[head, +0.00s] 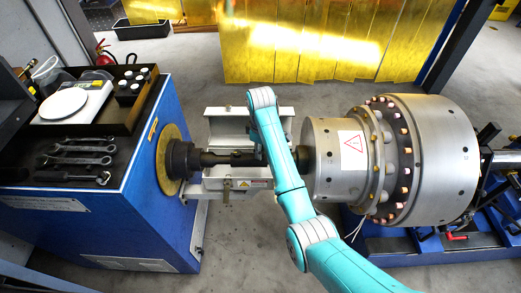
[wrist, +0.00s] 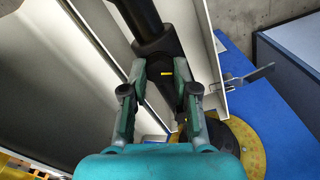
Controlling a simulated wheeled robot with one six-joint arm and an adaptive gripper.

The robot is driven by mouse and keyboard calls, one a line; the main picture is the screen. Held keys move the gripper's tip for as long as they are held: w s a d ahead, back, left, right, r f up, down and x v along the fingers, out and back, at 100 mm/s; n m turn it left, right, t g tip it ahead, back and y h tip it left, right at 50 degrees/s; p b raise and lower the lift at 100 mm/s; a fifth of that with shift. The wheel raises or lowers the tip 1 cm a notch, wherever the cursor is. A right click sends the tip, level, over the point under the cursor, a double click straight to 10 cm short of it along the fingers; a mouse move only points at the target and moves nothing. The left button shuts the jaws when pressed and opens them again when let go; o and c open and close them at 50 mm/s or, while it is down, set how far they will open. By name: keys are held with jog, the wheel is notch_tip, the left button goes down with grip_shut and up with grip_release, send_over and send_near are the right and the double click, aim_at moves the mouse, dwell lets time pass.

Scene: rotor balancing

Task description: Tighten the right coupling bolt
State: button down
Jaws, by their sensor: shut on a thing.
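The dark drive shaft (head: 228,158) runs level between the blue drive stand and the steel rotor (head: 322,150). My gripper (wrist: 160,88) is at this shaft, over the pale guard box (head: 225,120); in the head view my turquoise arm hides it. In the wrist view its two fingers stand on either side of a dark part with a small yellow mark (wrist: 167,74), and it is shut on it. The shaft (wrist: 142,15) runs in from the top of that view to this part. I cannot tell whether the held part is a tool or the coupling itself. No single coupling bolt can be made out.
A black tray (head: 115,130) on the blue drive stand (head: 150,215) holds several wrenches (head: 85,150) and a scale (head: 68,105). A large bolted steel drum (head: 440,150) is at the right. Yellow curtains (head: 290,50) hang behind. The grey floor in front of the guard box is clear.

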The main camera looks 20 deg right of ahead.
jog(key=m, duration=1.3)
jog(key=shift+m, duration=0.3)
dwell(0.4)
jog(key=c, duration=0.9)
grip_release()
